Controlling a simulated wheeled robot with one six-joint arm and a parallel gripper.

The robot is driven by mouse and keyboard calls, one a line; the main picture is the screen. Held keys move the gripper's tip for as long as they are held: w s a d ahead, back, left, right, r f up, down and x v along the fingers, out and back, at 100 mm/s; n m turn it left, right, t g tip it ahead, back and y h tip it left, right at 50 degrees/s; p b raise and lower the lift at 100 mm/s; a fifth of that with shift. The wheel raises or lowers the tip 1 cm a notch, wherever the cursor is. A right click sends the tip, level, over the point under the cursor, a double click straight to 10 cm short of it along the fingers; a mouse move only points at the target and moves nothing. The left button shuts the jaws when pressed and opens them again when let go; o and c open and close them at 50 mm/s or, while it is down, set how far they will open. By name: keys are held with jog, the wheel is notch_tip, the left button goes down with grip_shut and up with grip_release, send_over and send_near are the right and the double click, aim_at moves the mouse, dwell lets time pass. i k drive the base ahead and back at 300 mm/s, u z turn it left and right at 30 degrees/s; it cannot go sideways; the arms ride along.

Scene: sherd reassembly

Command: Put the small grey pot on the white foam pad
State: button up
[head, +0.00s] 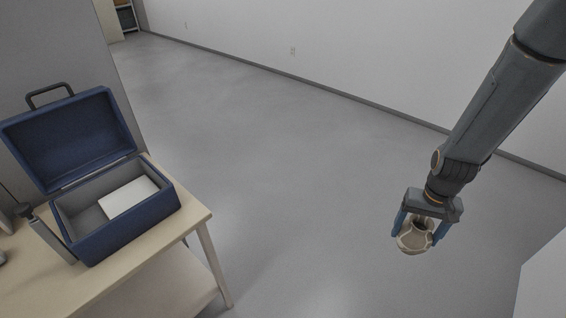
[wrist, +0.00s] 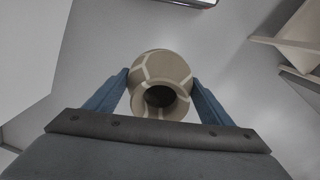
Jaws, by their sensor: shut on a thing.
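The small grey pot (head: 414,239) has pale seam lines and a dark open mouth. It hangs in my gripper (head: 419,234) over bare floor, at the right of the head view. In the wrist view the pot (wrist: 160,80) sits between the two blue fingers of my gripper (wrist: 160,88), which are shut on it. The white foam pad (head: 129,197) lies inside the open blue case (head: 150,215) on a table at the left, well apart from the gripper. The near case wall hides part of the case floor.
The case stands on a light wooden table (head: 120,265), its raised lid (head: 70,135) at the back left. A dark-topped upright tool stands left of the case. A white surface (head: 545,285) is at the lower right. The floor between is clear.

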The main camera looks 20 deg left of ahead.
aim_at(131, 196)
jog(key=u, duration=1.55)
